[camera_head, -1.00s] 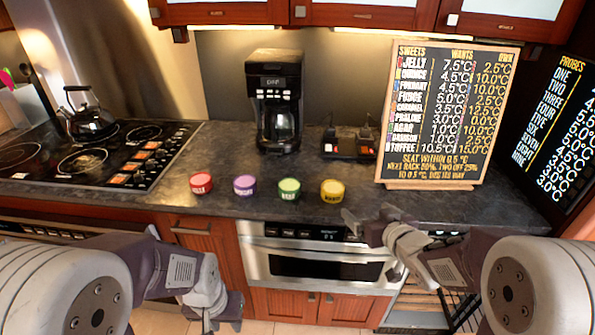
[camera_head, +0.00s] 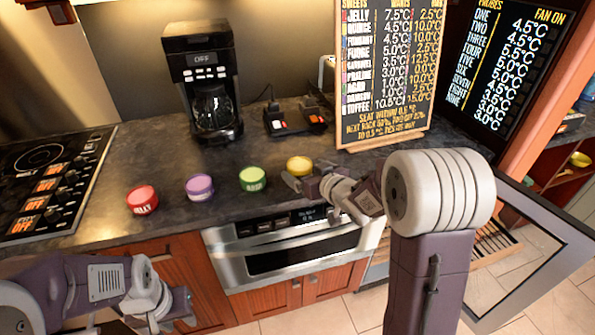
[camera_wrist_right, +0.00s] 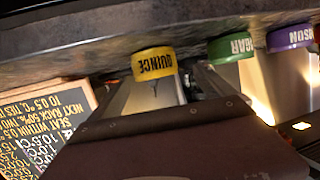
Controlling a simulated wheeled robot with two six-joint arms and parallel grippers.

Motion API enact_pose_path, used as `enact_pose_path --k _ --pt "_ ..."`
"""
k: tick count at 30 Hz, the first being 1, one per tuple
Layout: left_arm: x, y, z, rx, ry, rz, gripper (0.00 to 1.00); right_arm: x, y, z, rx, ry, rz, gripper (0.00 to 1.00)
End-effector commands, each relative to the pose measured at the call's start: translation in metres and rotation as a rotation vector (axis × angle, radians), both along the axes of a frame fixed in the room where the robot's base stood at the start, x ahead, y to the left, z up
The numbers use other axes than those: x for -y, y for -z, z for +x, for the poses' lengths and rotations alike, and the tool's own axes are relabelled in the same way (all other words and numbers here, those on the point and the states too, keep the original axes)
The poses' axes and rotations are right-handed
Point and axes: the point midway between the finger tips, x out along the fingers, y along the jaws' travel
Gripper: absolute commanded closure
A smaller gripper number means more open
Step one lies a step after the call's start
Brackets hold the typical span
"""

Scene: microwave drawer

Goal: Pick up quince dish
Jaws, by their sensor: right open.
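The quince dish is a small round yellow container (camera_head: 299,165) on the dark counter, the rightmost of a row. In the right wrist view its label reads QUINCE (camera_wrist_right: 155,62), and it shows upside down just beyond the fingers. My right gripper (camera_head: 306,177) is open and empty, close by the dish's front edge and overlapping it in the head view. I cannot tell whether a finger touches it. My left gripper (camera_head: 182,310) hangs low at the lower left, below the counter, away from the dishes; its jaws are unclear.
Green (camera_head: 253,178), purple (camera_head: 200,187) and red (camera_head: 142,199) dishes stand left of the yellow one. A coffee maker (camera_head: 204,80) and a menu board (camera_head: 388,75) stand behind. A drawer-type microwave (camera_head: 290,250) sits under the counter edge. An open glass door (camera_head: 520,255) is at right.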

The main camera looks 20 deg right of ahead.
Motion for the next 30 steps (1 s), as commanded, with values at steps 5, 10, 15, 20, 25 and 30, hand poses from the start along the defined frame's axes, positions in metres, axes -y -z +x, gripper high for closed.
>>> enact_pose_path --k 5,10,15,20,25,30 --pt "0.0 0.001 0.0 0.0 0.0 0.0 0.64 -0.001 0.004 0.007 0.0 -0.001 0.0 0.07" --pt "0.0 0.005 0.0 0.0 0.0 0.0 0.64 -0.003 0.02 0.034 -0.002 -0.001 -0.001 0.07" --pt "0.0 0.005 0.0 0.0 0.0 0.0 0.64 -0.007 0.024 0.05 0.001 0.0 -0.001 0.07" --pt "0.0 0.005 0.0 0.0 0.0 0.0 0.64 -0.007 0.024 0.05 0.001 0.001 -0.001 0.07" --pt "0.0 0.005 0.0 0.0 0.0 0.0 0.64 -0.007 0.024 0.05 0.001 0.001 -0.001 0.43" --pt "0.0 0.005 0.0 0.0 0.0 0.0 0.64 -0.007 0.023 0.05 0.002 0.0 0.0 0.87"
